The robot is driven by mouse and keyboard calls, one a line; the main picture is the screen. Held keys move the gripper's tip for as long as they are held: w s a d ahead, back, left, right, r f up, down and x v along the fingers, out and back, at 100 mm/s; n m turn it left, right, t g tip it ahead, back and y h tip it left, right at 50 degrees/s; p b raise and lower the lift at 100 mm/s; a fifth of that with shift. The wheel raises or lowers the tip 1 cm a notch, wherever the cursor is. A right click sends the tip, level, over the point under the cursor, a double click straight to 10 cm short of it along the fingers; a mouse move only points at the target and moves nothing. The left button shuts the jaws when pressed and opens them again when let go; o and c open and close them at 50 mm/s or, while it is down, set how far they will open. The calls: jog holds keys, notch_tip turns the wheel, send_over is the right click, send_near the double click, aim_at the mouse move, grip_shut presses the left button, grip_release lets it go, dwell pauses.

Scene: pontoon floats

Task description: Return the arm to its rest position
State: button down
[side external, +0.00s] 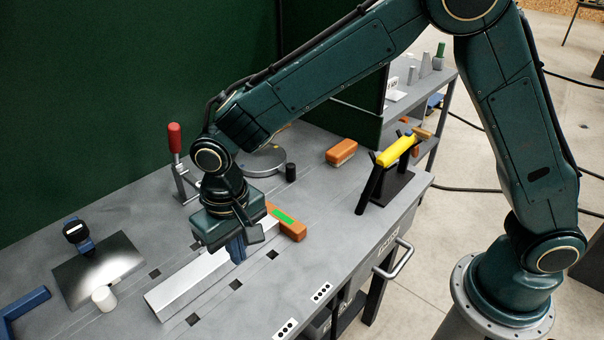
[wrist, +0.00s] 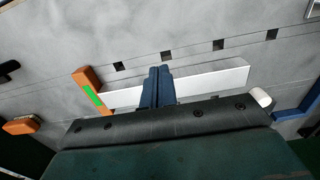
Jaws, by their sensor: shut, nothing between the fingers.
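My gripper (side external: 237,251) points down over the grey bench, above a long silver bar (side external: 176,285). Its two blue fingers are together with nothing between them. In the wrist view the shut fingers (wrist: 160,70) cross in front of the silver bar (wrist: 215,80). I cannot tell how high the fingertips are above the bar. An orange block with a green patch (side external: 288,222) lies at the far end of the bar, and it also shows in the wrist view (wrist: 90,90). My arm reaches out from its base at the right.
A red-handled clamp (side external: 174,140) stands behind my gripper. A yellow piece (side external: 397,151) rests on a black stand at the right. A green wall rises behind.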

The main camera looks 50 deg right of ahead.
notch_tip(320, 180, up, 3)
jog(key=shift+r, duration=0.1)
jog(key=shift+d, duration=0.1)
jog(key=s+d+r+t, duration=0.1)
jog(key=s+d+r, duration=0.2)
jog(key=d+r, duration=0.4)
jog(key=s+d+r+t, duration=0.1)
jog(key=s+d+r, duration=0.2)
jog(key=d+r, duration=0.4)
jog(key=s+d+t, duration=0.3)
jog(key=s+d, duration=0.9)
jog(key=s, duration=0.2)
jog(key=shift+r+t, duration=0.2)
jog(key=shift+t, duration=0.1)
